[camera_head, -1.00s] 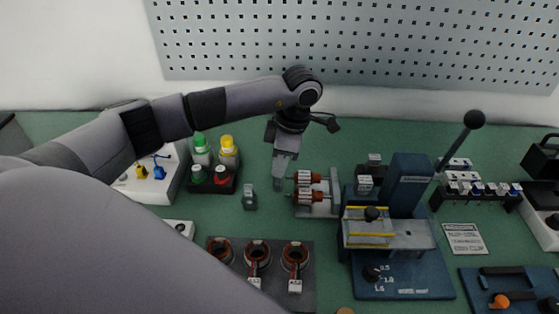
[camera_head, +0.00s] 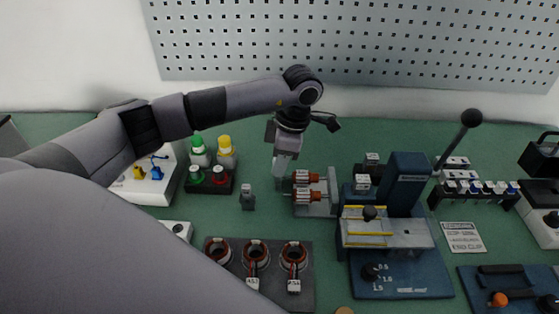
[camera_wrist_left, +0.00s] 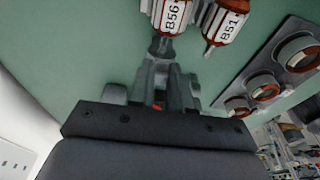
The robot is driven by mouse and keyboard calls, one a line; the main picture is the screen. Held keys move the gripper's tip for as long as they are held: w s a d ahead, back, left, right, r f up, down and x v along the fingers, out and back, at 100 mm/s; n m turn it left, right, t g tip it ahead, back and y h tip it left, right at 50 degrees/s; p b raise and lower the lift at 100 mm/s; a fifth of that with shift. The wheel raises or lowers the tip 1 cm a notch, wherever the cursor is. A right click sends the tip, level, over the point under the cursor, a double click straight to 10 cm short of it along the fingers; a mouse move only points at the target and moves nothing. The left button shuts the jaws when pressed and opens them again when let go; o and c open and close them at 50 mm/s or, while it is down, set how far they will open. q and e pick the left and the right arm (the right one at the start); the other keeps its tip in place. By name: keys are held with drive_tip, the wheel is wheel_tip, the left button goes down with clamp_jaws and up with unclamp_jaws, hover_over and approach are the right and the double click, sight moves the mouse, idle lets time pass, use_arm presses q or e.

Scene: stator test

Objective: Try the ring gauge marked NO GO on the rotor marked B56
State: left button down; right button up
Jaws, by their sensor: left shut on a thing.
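Two rotors with copper-red and white bodies lie on a grey holder (camera_head: 333,194). In the left wrist view their labels read B56 (camera_wrist_left: 172,15) and B51 (camera_wrist_left: 227,26). The upper rotor in the head view (camera_head: 304,177), nearest my gripper, appears to be B56. My left gripper (camera_head: 281,180) points down at its left end. It is shut on a small grey piece, apparently a ring gauge (camera_wrist_left: 161,47), at the shaft end of B56. I cannot tell whether it touches or surrounds the shaft, and no marking is readable. My right gripper is not in view.
A similar grey block (camera_head: 248,199) stands to the left of my gripper. A plate with several wound stators (camera_head: 231,286) lies in front. A blue press (camera_head: 405,190) with a lever stands right. Bottles in a black tray (camera_head: 209,184) stand left.

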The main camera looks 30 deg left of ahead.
use_arm(q)
drive_tip(key=shift+w+d+b, duration=0.3)
drive_tip(key=shift+w+d, duration=0.15)
drive_tip(key=shift+d, duration=0.3)
idle(1.8)
drive_tip(key=shift+s+a, duration=0.35)
drive_tip(key=shift+a, duration=0.2)
idle(1.3)
drive_tip(key=shift+s+a, duration=0.1)
drive_tip(key=shift+a, duration=0.1)
drive_tip(key=shift+s+a, duration=0.2)
drive_tip(key=shift+a, duration=0.15)
idle(0.4)
drive_tip(key=shift+s+a+p+v, duration=0.1)
drive_tip(key=shift+a+p+v, duration=0.05)
drive_tip(key=shift+p+v, duration=0.6)
drive_tip(key=shift+s+a+p+v, duration=0.15)
drive_tip(key=shift+p+v, duration=0.35)
drive_tip(key=shift+v, duration=0.45)
drive_tip(key=shift+a+p+v, duration=0.15)
drive_tip(key=shift+p+v, duration=0.45)
drive_tip(key=shift+v, duration=0.25)
drive_tip(key=shift+r, duration=0.1)
